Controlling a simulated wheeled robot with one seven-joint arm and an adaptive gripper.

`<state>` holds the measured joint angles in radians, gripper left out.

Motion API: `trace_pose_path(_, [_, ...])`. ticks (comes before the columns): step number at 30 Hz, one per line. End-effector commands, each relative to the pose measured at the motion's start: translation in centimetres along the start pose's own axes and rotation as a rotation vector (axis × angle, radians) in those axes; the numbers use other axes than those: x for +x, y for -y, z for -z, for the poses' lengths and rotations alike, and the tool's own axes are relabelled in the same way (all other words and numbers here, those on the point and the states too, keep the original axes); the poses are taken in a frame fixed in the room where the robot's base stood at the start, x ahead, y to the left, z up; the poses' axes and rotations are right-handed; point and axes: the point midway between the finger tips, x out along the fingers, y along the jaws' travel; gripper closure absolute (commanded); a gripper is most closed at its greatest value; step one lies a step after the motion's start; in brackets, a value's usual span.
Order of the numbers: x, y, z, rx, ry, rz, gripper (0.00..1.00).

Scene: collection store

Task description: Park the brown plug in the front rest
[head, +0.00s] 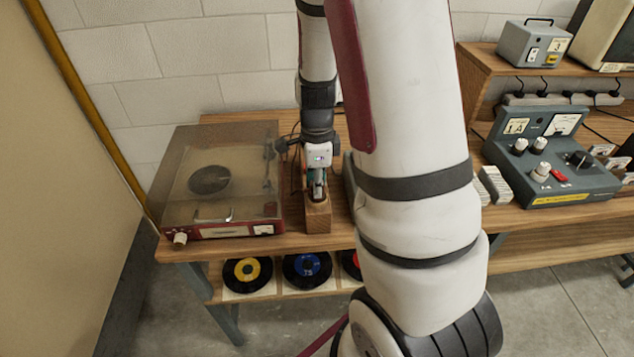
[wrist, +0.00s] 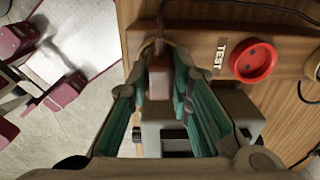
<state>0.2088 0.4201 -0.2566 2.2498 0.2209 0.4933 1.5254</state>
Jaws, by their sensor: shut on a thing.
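The brown plug (wrist: 159,82) is between my fingertips in the wrist view, and my gripper (wrist: 158,72) is shut on it. A dark cord runs from the plug's far side. The plug is at the left end of a wooden rail (wrist: 205,42), by the rail's edge. Whether it sits in a rest there or is just above the wood, I cannot tell. In the head view my gripper (head: 318,180) points down over the near end of the wooden rail (head: 318,217). The plug is not clear there.
A red round socket (wrist: 253,61) marked TEST is on the rail, right of my fingers. A grey box (wrist: 240,112) is close beside them. A lidded record player (head: 215,180) stands left, a grey control box (head: 552,160) right. Records (head: 247,273) lie on the lower shelf.

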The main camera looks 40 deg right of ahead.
Motion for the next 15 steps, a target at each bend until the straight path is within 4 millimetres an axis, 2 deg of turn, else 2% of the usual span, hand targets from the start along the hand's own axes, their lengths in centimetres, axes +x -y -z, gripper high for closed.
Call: trace_pose_path(15, [0.7, 0.03, -0.01, 0.002, 0.0, -0.001, 1.0])
